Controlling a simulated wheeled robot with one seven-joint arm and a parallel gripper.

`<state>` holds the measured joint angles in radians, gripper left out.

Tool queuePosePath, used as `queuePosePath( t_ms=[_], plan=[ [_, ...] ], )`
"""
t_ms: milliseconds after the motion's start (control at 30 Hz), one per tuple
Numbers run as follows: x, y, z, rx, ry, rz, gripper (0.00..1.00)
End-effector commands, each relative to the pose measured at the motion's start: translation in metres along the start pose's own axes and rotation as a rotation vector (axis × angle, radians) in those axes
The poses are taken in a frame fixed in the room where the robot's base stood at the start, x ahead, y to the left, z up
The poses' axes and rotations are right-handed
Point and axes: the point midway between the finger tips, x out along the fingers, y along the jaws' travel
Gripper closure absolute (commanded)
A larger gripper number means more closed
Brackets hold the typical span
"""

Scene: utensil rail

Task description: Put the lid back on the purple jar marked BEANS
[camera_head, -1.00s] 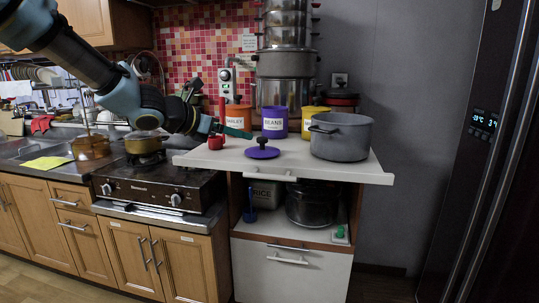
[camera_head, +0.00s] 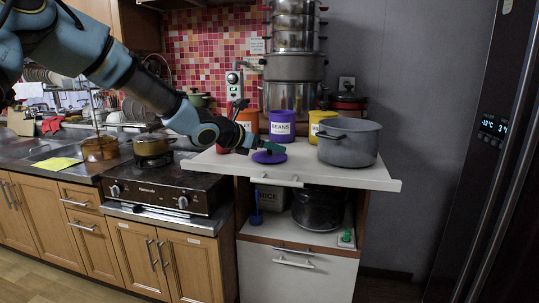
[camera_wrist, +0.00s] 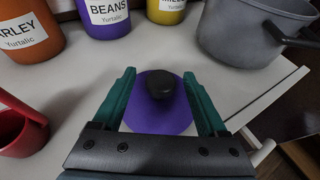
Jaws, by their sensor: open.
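The purple jar marked BEANS (camera_head: 282,126) stands upright on the white counter; it also shows at the top of the wrist view (camera_wrist: 105,17). The purple lid (camera_head: 268,158) with a black knob lies flat on the counter in front of the jar. In the wrist view the lid (camera_wrist: 158,120) lies between the fingers, its knob (camera_wrist: 161,85) near the fingertips. My gripper (camera_wrist: 160,78) is open, with one green finger on each side of the lid. I cannot tell whether the fingers touch it. In the head view my gripper (camera_head: 267,147) partly covers the lid and its knob.
An orange jar (camera_wrist: 27,28) stands left of the BEANS jar and a yellow jar (camera_head: 320,122) right of it. A large grey pot (camera_head: 348,144) stands right of the lid. A red cup (camera_wrist: 20,135) is at left. The counter's front edge is close.

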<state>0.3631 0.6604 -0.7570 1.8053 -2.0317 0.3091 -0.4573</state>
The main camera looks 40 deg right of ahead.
Motion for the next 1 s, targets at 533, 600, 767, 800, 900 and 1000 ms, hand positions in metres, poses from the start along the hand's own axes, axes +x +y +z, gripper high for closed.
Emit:
queuePosePath(
  t_ms=[533, 600, 767, 800, 900, 1000],
  plan=[
    [-0.0005, -0.0002, 0.0002, 0.001, -0.001, 0.000, 0.73],
    [-0.0005, -0.0002, 0.0002, 0.001, -0.001, 0.000, 0.81],
    [-0.0006, -0.0002, 0.0002, 0.001, -0.001, 0.000, 0.99],
    [-0.0006, -0.0002, 0.0003, 0.001, -0.001, 0.000, 1.00],
    [-0.0006, -0.0002, 0.0003, 0.001, -0.001, 0.000, 1.00],
    [-0.0006, -0.0002, 0.0005, 0.001, -0.001, 0.000, 1.00]
  ],
)
